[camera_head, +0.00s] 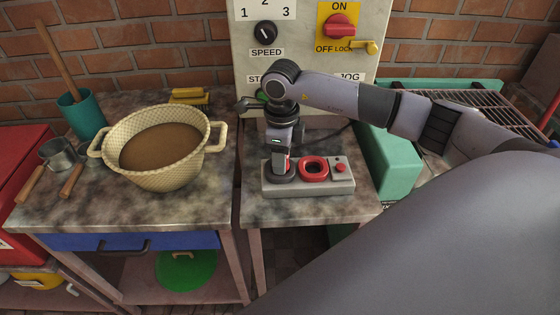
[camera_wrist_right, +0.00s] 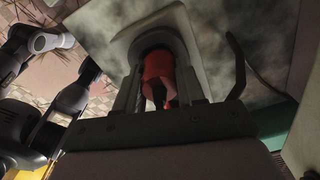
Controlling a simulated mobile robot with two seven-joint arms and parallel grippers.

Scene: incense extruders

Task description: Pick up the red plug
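The red plug (camera_wrist_right: 158,68) stands in a dark round socket (camera_wrist_right: 157,43) of a grey box. In the head view the grey box (camera_head: 310,187) lies on the right-hand table, and only a sliver of red shows at my gripper. My right gripper (camera_head: 281,163) points down at the box's left socket. In the right wrist view its two fingers (camera_wrist_right: 160,80) stand on either side of the plug, very close to it. Whether they touch and press it I cannot tell.
A red ring (camera_head: 313,160) and a red button (camera_head: 340,168) sit on the box, right of my gripper. A woven basket (camera_head: 160,175) of brown material stands on the left table. A control panel (camera_head: 300,50) rises behind. A dark cable (camera_wrist_right: 240,65) runs near the box.

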